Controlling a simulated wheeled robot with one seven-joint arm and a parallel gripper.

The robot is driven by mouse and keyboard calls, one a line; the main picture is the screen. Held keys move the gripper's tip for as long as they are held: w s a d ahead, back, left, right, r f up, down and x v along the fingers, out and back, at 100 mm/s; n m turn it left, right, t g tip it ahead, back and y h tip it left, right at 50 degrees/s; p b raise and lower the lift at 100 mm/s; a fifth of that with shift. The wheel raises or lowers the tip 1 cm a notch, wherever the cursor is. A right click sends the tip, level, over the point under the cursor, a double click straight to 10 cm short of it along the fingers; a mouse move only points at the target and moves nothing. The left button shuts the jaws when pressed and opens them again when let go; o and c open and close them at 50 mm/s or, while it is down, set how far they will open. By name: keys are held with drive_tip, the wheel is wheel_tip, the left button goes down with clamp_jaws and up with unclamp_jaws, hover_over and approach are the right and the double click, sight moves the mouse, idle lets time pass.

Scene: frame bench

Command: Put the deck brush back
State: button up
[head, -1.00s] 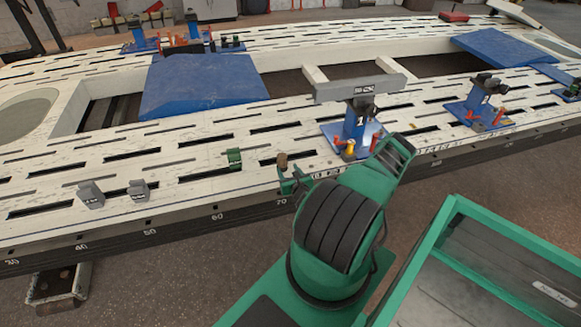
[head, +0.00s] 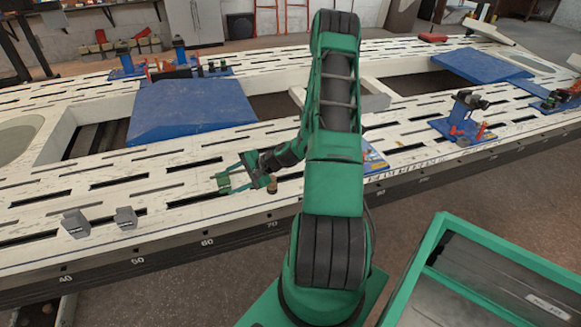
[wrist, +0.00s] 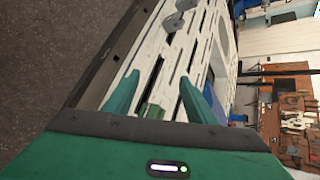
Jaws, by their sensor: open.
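I cannot make out a deck brush in either current view. My gripper (head: 238,177) is over the front part of the slotted bench (head: 160,166), with its fingers pointing left. It is open and empty. A small green block (head: 222,183) stands on the bench by the fingertips. In the wrist view, the two green fingers (wrist: 158,82) are spread wide. The green block (wrist: 153,110) shows between them in that picture; I cannot tell how far beyond them it is. A short brown cylinder (head: 272,187) stands just right of the gripper.
Two grey blocks (head: 125,218) stand at the bench's front left. Blue ramps (head: 192,105) and blue clamp stands (head: 462,118) occupy other parts. A green-framed bin (head: 480,280) is at lower right. A tool board (wrist: 292,118) hangs at right in the wrist view.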

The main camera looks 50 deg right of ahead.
drive_tip(key=s+a+r+n+g+h, duration=0.2)
drive_tip(key=s+a+r+n+g, duration=0.1)
drive_tip(key=s+r, duration=1.1)
drive_tip(key=s+a+r+n+g+h, duration=0.3)
drive_tip(key=s+r+n+g, duration=0.3)
drive_tip(key=s+r, duration=0.9)
drive_tip(key=s+n, duration=0.2)
drive_tip(key=s, duration=0.2)
drive_tip(key=shift+s+a+r, duration=0.2)
drive_tip(key=shift+r, duration=0.05)
